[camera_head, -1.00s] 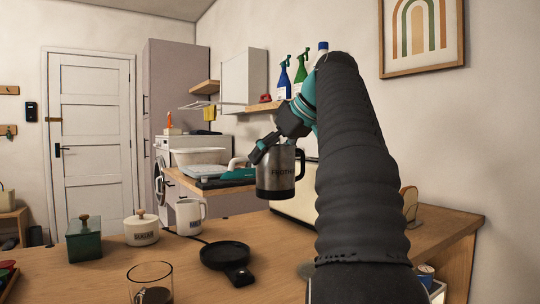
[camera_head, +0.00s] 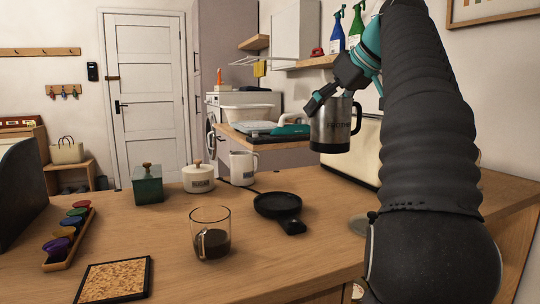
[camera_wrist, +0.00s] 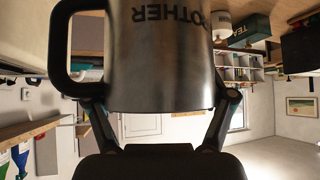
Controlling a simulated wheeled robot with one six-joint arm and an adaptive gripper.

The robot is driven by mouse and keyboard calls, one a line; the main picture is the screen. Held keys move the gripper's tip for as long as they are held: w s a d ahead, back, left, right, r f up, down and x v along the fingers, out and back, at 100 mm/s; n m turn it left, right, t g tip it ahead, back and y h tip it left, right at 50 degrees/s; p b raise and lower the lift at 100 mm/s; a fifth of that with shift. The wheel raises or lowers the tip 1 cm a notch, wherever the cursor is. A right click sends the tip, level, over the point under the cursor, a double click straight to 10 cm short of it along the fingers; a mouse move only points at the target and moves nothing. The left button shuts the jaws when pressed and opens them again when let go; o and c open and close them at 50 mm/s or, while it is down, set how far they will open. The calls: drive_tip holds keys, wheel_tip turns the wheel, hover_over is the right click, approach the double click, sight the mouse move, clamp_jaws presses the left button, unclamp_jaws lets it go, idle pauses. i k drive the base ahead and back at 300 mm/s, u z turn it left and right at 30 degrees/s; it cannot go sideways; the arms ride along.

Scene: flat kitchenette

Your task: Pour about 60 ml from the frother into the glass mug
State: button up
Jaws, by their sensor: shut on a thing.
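The inside of the frother is hidden.
Behind stand a white mug (camera_head: 243,168), a lidded white pot (camera_head: 198,178) and a green box (camera_head: 147,185). A capsule tray (camera_head: 70,242) and a cork-topped board (camera_head: 115,279) are at left. A cream appliance (camera_head: 353,155) is behind the frother.

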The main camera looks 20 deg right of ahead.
sight(210, 225)
drive_tip(key=k, duration=1.3)
drive_tip(key=u, duration=0.6)
drive_tip(key=i, duration=0.7)
drive_tip(key=u, duration=0.45)
